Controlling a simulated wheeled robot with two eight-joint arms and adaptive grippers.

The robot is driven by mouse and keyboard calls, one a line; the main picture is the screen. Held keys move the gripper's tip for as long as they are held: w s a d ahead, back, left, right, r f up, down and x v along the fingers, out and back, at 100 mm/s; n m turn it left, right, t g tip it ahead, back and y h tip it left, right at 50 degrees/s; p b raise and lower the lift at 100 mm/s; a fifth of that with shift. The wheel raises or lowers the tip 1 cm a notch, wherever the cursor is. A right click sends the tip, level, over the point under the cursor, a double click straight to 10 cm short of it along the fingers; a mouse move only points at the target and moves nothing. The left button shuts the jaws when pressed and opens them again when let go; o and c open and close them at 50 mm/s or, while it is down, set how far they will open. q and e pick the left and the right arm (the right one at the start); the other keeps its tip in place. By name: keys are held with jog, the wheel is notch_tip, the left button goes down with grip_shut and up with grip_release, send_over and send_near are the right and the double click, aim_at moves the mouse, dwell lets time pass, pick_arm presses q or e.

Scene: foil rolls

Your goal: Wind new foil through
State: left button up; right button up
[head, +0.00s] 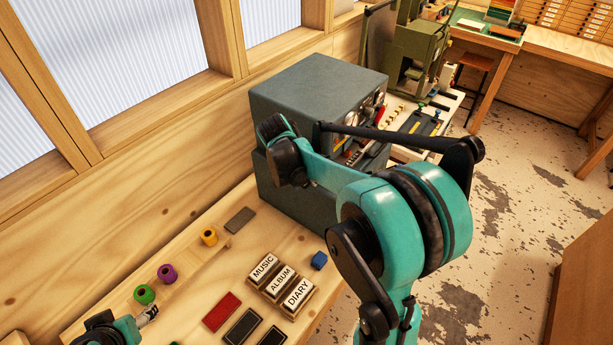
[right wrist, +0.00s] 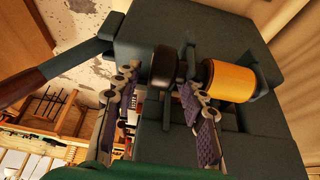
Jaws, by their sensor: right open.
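A gold foil roll (right wrist: 228,80) sits on the dark grey machine in the right wrist view. A black cylinder (right wrist: 164,68), a bare spool or knob, stands to its left. My right gripper (right wrist: 157,88) is open, its purple-padded fingers on either side of the black cylinder's lower end; I cannot tell whether they touch it. The gold roll lies outside the right finger.
Green (head: 145,294), purple (head: 167,273) and yellow (head: 209,236) rolls stand on the wooden bench. Several labelled blocks (head: 281,283), a red slab (head: 221,312) and a blue block (head: 319,260) lie nearer. A brown-handled lever (right wrist: 30,86) juts out beside the machine.

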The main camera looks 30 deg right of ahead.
jog(key=v, duration=1.1)
jog(key=shift+s, duration=0.1)
notch_tip(320, 180, down, 12)
jog(key=s+a+t+h+b, duration=0.1)
jog(key=a+t+h+b, duration=0.3)
jog(key=h+b, duration=1)
jog(key=w+d+b, duration=0.1)
jog(key=d, duration=0.1)
jog(key=d+y+b, duration=0.1)
jog(key=d, duration=0.2)
jog(key=w+d+t+y+b, duration=0.1)
jog(key=d, duration=0.2)
jog(key=shift+w+r, duration=0.2)
jog(key=shift+w, duration=0.15)
grip_shut()
